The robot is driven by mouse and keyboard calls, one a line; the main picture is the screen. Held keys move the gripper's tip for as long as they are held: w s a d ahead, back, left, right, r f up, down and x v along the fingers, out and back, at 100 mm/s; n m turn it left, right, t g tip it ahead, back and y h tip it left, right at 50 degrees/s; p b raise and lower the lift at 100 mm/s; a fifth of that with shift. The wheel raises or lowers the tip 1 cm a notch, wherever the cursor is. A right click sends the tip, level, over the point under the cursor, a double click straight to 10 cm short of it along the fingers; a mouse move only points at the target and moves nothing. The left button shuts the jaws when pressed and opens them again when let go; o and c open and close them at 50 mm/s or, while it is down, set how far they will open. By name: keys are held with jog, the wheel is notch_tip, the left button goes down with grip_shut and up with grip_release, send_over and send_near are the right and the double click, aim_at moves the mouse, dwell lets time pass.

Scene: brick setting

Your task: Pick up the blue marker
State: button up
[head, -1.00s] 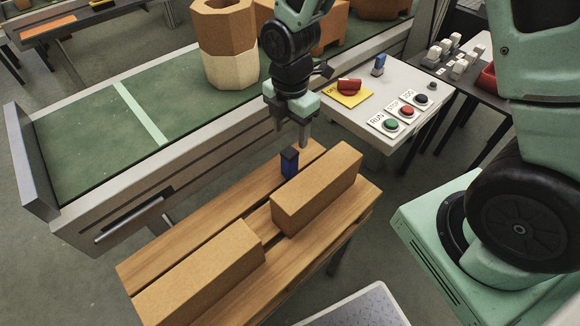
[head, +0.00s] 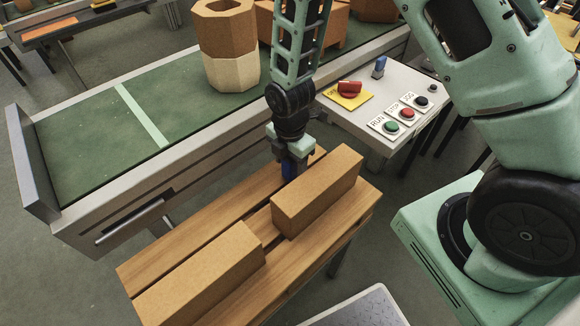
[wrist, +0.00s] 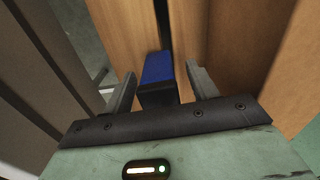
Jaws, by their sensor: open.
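The blue marker (head: 289,171) has a blue body and a black end. It stands on the wooden slatted bench beside the right brown block, and my gripper partly hides it in the head view. In the wrist view the marker (wrist: 158,72) lies between the two fingers, its black end toward the palm. My gripper (head: 291,162) is right over the marker with its fingers to either side. In the wrist view my gripper (wrist: 161,92) is open, with a gap visible beside the marker.
Two brown brick-shaped blocks, the right one (head: 318,195) close to my gripper and the left one (head: 205,280), sit on the bench (head: 185,247). A green-topped conveyor (head: 85,150) runs behind. A control panel (head: 400,95) with buttons stands to the right.

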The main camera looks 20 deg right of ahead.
jog(key=c, duration=1.1)
jog(key=shift+o, duration=0.2)
notch_tip(320, 180, up, 10)
jog(key=shift+r, duration=0.1)
